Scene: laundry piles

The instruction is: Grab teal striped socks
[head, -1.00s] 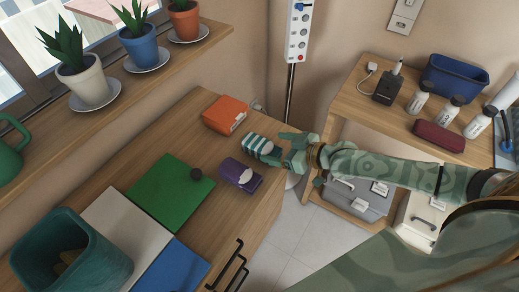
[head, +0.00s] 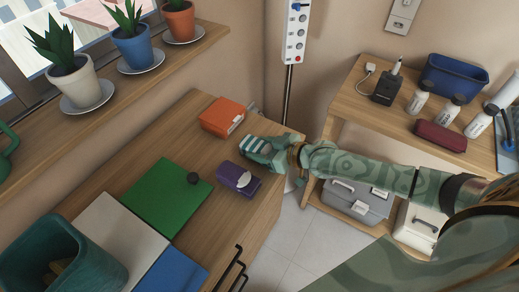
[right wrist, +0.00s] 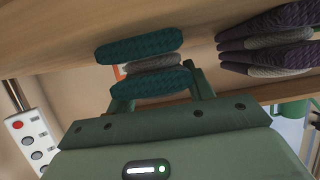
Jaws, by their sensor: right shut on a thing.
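The teal striped socks (head: 253,143), a folded bundle with pale stripes, are on the wooden dresser top near its right end. My right gripper (head: 267,152) is shut on them from the right. In the right wrist view the bundle (right wrist: 140,49) shows as teal layers with a grey one between, held between the fingers (right wrist: 158,84). Whether it still touches the wood is hard to tell. My left gripper is not in view.
A purple sock bundle (head: 237,180) lies just in front, and an orange bundle (head: 222,116) behind. A teal bin (head: 95,258) stands front left.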

